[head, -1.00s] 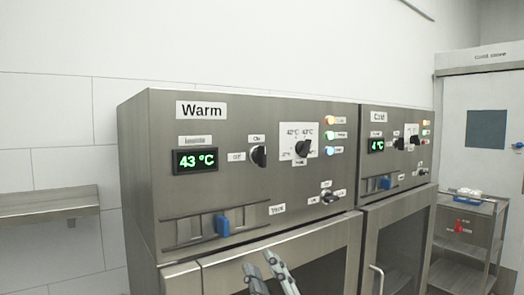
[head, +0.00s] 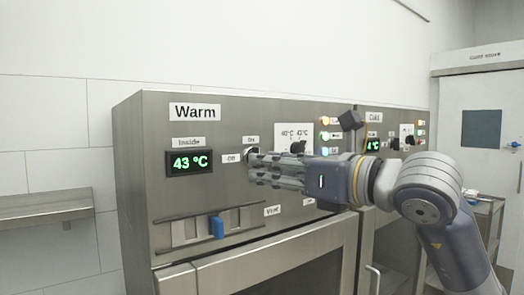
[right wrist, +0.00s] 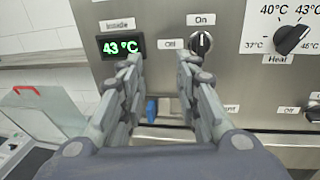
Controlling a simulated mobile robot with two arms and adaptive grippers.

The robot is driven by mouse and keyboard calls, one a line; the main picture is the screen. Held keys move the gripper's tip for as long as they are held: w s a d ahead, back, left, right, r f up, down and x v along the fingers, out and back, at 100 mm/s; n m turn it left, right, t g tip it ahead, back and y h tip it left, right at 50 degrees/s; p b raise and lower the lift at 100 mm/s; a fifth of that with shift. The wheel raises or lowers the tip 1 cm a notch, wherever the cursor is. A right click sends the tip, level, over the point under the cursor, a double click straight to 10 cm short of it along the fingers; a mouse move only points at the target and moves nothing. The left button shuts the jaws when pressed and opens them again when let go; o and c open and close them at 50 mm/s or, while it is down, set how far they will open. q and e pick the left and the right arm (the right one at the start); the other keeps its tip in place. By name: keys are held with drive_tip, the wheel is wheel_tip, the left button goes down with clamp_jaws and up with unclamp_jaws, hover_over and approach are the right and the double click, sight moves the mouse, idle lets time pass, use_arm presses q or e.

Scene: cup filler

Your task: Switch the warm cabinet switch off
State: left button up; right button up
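The Warm cabinet (head: 140,180) has a black on/off switch knob (head: 251,154) between an "On" label above and an "Off" label at its left. In the right wrist view the knob (right wrist: 202,43) stands upright, pointing to "On". My right gripper (head: 257,170) reaches in from the right, its fingertips by the knob and partly hiding it. In the right wrist view my right gripper (right wrist: 160,62) is open and empty, with the knob just beyond the right fingertip, not between the fingers. Whether that finger touches the knob cannot be told. My left gripper is not in view.
The heat dial (right wrist: 292,38) is right of the switch. A green display (head: 192,162) reads 43 °C. A blue slider handle (head: 216,228) sits below. The Cold cabinet (head: 372,130) stands at the right, partly behind my right arm. A wall shelf (head: 45,207) is at the left.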

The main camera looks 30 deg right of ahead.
sight(260, 150)
drive_tip(key=d+r+m+h, duration=0.2)
drive_tip(key=d+h, duration=0.1)
drive_tip(key=d, duration=0.2)
drive_tip(key=shift+t, duration=0.4)
drive_tip(key=w+p, duration=0.1)
drive_tip(key=w, duration=0.2)
drive_tip(key=w+a+p, duration=0.1)
drive_tip(key=w+p, duration=0.1)
drive_tip(key=w, duration=0.1)
drive_tip(key=w+p, duration=0.1)
drive_tip(key=w, duration=0.2)
drive_tip(key=shift+a+r, duration=0.1)
drive_tip(key=shift+a, duration=0.3)
drive_tip(key=shift+w+a+p, duration=0.1)
drive_tip(key=shift+w+p, duration=0.25)
drive_tip(key=shift+w, duration=0.15)
clamp_jaws()
